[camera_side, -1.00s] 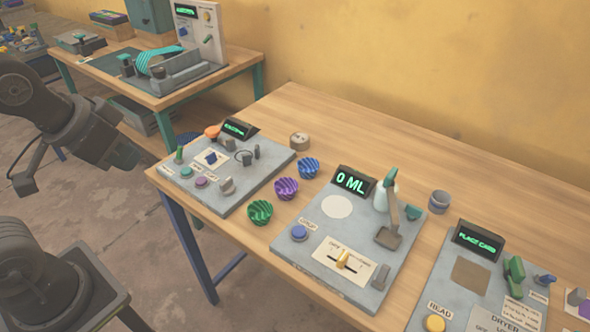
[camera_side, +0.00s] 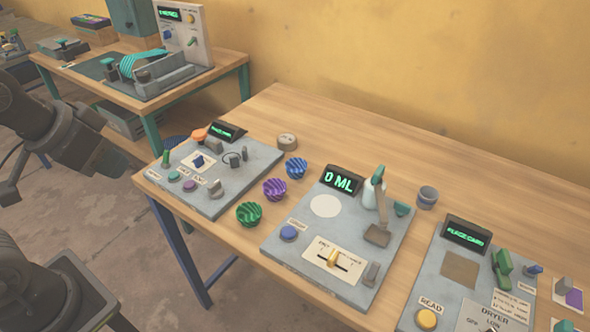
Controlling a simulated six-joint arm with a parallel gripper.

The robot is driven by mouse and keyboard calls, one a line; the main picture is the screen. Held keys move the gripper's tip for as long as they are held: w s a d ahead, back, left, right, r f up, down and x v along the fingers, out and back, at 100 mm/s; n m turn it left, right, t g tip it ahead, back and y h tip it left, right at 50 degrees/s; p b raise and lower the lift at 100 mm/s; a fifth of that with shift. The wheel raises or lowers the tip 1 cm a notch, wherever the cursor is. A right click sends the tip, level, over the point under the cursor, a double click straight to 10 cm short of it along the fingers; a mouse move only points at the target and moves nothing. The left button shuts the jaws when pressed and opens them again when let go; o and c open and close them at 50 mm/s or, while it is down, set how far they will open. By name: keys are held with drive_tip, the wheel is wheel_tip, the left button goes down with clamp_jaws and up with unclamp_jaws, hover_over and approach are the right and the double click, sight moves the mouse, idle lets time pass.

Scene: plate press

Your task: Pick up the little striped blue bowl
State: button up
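The little striped blue bowl (camera_side: 296,168) sits on the wooden table between the left grey panel and the middle grey panel. A striped purple bowl (camera_side: 275,189) and a striped green bowl (camera_side: 249,214) stand in a row with it, nearer the front edge. My gripper (camera_side: 12,192) is at the far left edge of the picture, off the table and well away from the bowls. Its fingers are partly cut off by the frame, so I cannot tell whether it is open or shut.
The middle panel (camera_side: 290,262) has a "0 ML" display (camera_side: 342,181), a slider and a blue button. The left panel (camera_side: 203,200) carries small knobs. A round brown item (camera_side: 287,141) sits behind the blue bowl. A grey cup (camera_side: 427,197) stands right. The table's back is clear.

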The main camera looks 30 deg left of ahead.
drive_tip(key=shift+o, duration=0.7)
drive_tip(key=n+g+h, duration=0.1)
drive_tip(key=n+g, duration=0.2)
drive_tip(key=n, duration=1)
hover_over(289, 170)
drive_tip(key=s+a, duration=0.1)
drive_tip(key=s+x, duration=0.1)
drive_tip(key=x, duration=0.5)
drive_tip(key=s+a+x, duration=0.1)
drive_tip(key=x, duration=0.5)
drive_tip(key=s+f+x, duration=0.1)
drive_tip(key=s+x, duration=0.1)
drive_tip(key=x, duration=0.4)
drive_tip(key=shift+a, duration=0.3)
drive_tip(key=shift+n, duration=0.3)
drive_tip(key=shift+x, duration=2.95)
drive_tip(key=shift+w, duration=0.15)
